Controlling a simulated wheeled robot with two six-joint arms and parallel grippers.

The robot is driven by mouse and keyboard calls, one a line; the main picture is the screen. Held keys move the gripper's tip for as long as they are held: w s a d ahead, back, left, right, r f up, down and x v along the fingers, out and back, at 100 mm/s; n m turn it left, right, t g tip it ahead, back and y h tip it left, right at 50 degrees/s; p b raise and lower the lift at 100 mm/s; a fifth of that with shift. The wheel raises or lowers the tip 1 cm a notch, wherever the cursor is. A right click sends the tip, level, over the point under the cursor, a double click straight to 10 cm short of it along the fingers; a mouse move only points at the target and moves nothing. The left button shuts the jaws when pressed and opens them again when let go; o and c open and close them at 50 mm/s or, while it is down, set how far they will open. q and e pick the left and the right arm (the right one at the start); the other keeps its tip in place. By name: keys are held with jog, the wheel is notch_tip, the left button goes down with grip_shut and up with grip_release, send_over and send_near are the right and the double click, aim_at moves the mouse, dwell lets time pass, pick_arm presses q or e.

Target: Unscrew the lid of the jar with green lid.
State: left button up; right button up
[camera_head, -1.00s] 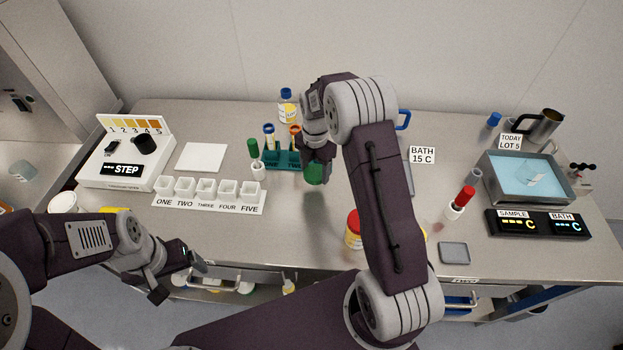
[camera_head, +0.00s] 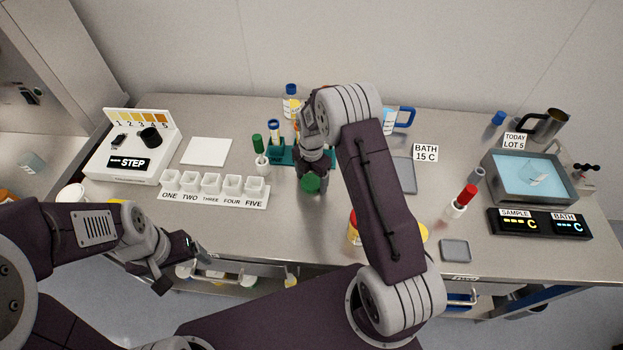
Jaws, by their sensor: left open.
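The green lid (camera_head: 310,183) shows in the head view at the middle of the table, at the end of my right gripper (camera_head: 311,176). The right gripper's fingers are close around it and look shut on the green-lidded jar, clear of the rack. The jar body under the lid is mostly hidden, so I cannot tell whether the grip is on lid or body. My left gripper (camera_head: 184,267) is open and empty, low at the front edge of the table, well left of the green lid.
A teal tube rack (camera_head: 284,157) stands just behind the green lid. A row of white cups (camera_head: 212,187) lies to the left. A red-lidded jar (camera_head: 353,233) and a yellow lid (camera_head: 424,232) sit partly behind my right arm. Bare table lies between the cups and the red-lidded jar.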

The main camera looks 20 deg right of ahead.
aim_at(312, 182)
dwell(0.4)
jog(key=shift+r, duration=0.3)
notch_tip(312, 182, up, 12)
jog(key=b, duration=0.1)
jog(key=shift+f, duration=0.15)
